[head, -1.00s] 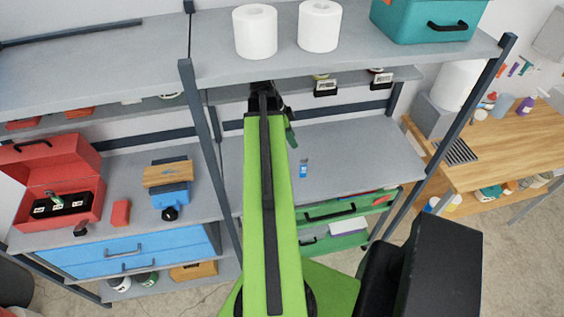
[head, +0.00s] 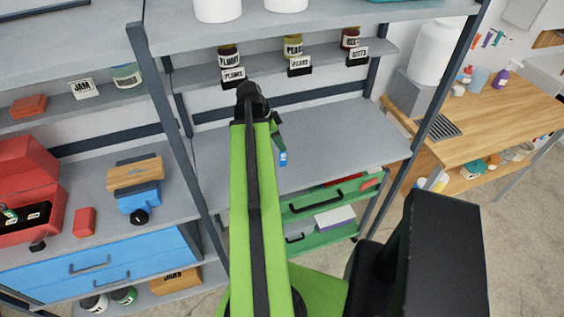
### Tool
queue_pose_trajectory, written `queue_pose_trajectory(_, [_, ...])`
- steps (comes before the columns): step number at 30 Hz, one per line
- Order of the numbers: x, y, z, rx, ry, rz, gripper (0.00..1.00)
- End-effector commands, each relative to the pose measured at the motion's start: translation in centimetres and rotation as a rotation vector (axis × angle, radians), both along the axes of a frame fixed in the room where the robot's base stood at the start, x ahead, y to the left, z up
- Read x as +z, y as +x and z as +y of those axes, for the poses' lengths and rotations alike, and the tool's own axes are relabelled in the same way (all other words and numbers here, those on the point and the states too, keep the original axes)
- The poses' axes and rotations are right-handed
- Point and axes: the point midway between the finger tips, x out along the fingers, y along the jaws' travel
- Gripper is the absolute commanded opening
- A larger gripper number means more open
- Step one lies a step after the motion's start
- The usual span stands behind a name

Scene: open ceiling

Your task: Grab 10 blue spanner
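A small blue object (head: 283,158) with a pale end is on the grey middle shelf (head: 340,140), just right of the end of my arm. It is too small for me to tell whether it is a spanner, and I cannot read any number on it. My green arm reaches up and away over this shelf. My gripper (head: 276,132) is at the arm's far end, small, dark and largely hidden by the arm. It appears close to the blue object, but I cannot tell whether they touch. Its fingers do not show clearly enough to tell open from shut.
Labelled jars (head: 293,48) line the narrow shelf above. A green drawer (head: 325,200) stands open below. A red toolbox (head: 28,190) and a blue-and-wood item (head: 138,185) are on the left shelf. Small coloured tools (head: 487,39) hang above the wooden bench (head: 485,120) at right.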

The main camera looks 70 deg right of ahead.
Motion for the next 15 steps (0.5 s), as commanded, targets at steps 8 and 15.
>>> queue_pose_trajectory(8, [-3.1, -1.5, -0.9, -0.001, 0.000, 0.000, 0.39])
queue_pose_trajectory(15, [-4.5, -2.1, -1.4, 0.002, 0.000, 0.000, 0.39])
